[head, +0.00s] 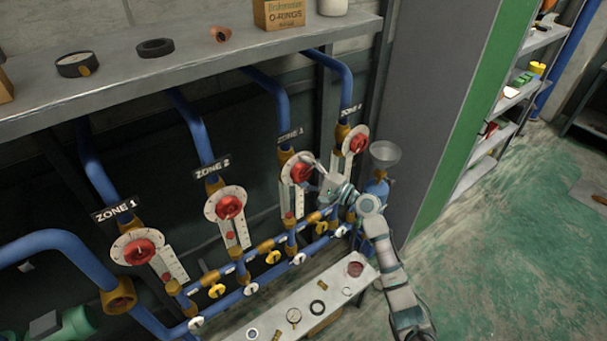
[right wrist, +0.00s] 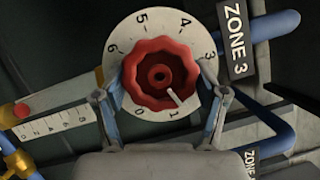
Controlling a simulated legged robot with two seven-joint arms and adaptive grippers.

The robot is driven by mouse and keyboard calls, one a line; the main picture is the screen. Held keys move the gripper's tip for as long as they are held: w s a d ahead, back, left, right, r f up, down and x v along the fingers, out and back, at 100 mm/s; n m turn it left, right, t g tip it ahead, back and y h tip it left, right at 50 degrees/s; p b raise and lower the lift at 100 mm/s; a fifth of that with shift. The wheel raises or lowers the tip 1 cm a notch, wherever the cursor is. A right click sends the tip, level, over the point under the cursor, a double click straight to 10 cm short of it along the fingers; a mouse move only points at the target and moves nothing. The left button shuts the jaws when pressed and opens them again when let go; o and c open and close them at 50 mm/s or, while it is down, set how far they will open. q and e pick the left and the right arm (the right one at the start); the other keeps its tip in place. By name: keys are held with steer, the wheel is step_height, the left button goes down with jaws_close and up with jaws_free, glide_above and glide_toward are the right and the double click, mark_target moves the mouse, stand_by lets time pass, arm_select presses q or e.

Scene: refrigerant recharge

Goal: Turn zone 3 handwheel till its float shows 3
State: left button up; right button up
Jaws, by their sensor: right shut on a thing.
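The zone 3 red handwheel (right wrist: 160,75) sits in the middle of a white numbered dial (right wrist: 125,42). Its white pointer mark (right wrist: 173,97) points to the lower right, near the 1. My right gripper (right wrist: 160,88) is shut on this wheel, one finger on each side. In the head view the right gripper (head: 317,174) covers part of the zone 3 wheel (head: 302,173). The zone 3 scale (right wrist: 55,121) carries a red float (right wrist: 22,110) near its low-numbered end; the exact reading is too small to tell. My left gripper is out of view.
Handwheels of zone 1 (head: 139,252), zone 2 (head: 229,207) and zone 4 (head: 358,143) stand along the same blue piping. A bench (head: 262,328) with small parts lies below. A metal shelf (head: 200,75) runs above. Green floor is open at the right.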

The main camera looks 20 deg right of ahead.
steer(key=n+g, duration=0.1)
steer(key=n, duration=0.2)
steer(key=shift+h, duration=0.3)
steer(key=shift+n+g+h+p, duration=0.35)
steer(key=shift+n+p, duration=0.45)
steer(key=shift+n, duration=0.4)
steer(key=n+p, duration=0.1)
steer(key=n+h+p, duration=0.1)
steer(key=n, duration=0.1)
steer(key=shift+s+a+g+h, duration=0.1)
steer(key=shift+g+h, duration=0.15)
steer(key=shift+f+n+h+p, duration=0.15)
steer(key=shift+n+h+p, duration=0.15)
steer(key=shift+n+p, duration=0.35)
steer(key=shift+f, duration=0.1)
steer(key=o, duration=1.1)
steer(key=shift+a, duration=0.1)
steer(key=shift+o, duration=0.2)
steer(key=shift+r, duration=0.2)
